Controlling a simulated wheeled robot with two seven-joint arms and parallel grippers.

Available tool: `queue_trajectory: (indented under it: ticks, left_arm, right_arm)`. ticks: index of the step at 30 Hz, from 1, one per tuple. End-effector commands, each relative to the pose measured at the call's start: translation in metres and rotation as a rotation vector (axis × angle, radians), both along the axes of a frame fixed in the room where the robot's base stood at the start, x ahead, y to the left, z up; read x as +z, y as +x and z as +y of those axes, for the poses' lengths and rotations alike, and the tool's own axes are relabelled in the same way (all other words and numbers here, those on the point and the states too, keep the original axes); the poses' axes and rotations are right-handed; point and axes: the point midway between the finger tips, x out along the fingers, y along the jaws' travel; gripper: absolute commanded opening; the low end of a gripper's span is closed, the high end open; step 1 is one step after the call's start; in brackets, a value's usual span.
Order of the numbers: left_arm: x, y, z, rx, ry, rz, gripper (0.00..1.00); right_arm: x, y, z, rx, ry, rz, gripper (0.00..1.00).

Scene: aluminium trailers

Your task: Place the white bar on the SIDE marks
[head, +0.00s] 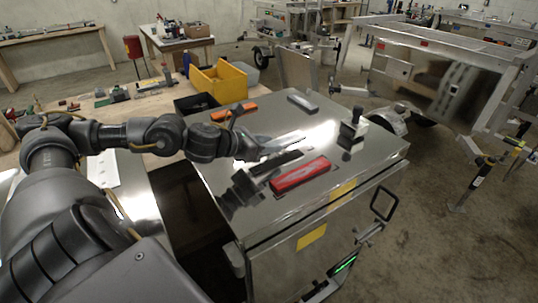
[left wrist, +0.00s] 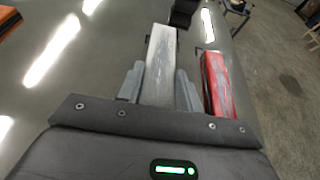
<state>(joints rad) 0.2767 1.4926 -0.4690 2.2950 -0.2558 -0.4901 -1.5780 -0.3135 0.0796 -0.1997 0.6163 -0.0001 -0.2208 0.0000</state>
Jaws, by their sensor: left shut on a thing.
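The white bar (left wrist: 161,62) lies lengthwise between the fingers of my left gripper (left wrist: 160,88) in the left wrist view, and the gripper is shut on it. In the head view the white bar (head: 287,140) points right from my left gripper (head: 250,147), over the shiny metal top (head: 228,173). Whether it touches the top I cannot tell. A red bar (head: 300,174) lies to its right in the left wrist view (left wrist: 217,84). I cannot make out any SIDE lettering. My right gripper is not in view.
An orange bar (head: 234,110) and a grey bar (head: 302,102) lie farther back on the top. A yellow bin (head: 218,82) is behind. Yellow labels (head: 342,190) mark the front edge.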

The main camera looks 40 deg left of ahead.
Motion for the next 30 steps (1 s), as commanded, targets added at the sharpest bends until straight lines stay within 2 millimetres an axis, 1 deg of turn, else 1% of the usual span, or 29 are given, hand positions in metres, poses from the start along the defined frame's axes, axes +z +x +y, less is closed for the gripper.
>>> queue_trajectory:
  ticks: [1, 4, 10, 17, 18, 22, 30]
  left_arm:
    - [-0.016, 0.000, -0.002, -0.003, -0.004, 0.003, 0.13]
    - [-0.027, 0.000, -0.002, -0.002, -0.004, 0.001, 0.13]
    - [-0.025, -0.001, -0.001, 0.000, -0.003, 0.000, 0.13]
    - [-0.030, -0.001, -0.002, -0.001, -0.003, 0.000, 0.13]
    - [-0.028, 0.000, -0.002, -0.002, -0.003, 0.001, 0.40]
    - [-0.028, 0.000, -0.002, -0.002, -0.003, 0.001, 0.57]
    - [-0.028, 0.000, -0.002, -0.003, -0.004, 0.000, 0.58]
  right_arm:
    - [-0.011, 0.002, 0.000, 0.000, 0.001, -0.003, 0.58]
    - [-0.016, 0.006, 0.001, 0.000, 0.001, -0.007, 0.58]
    - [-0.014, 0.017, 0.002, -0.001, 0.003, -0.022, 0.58]
    - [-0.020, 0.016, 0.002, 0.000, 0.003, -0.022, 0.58]
    - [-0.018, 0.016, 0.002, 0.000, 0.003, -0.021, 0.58]
    - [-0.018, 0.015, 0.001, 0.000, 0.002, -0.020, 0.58]
    - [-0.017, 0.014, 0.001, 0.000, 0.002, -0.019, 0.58]
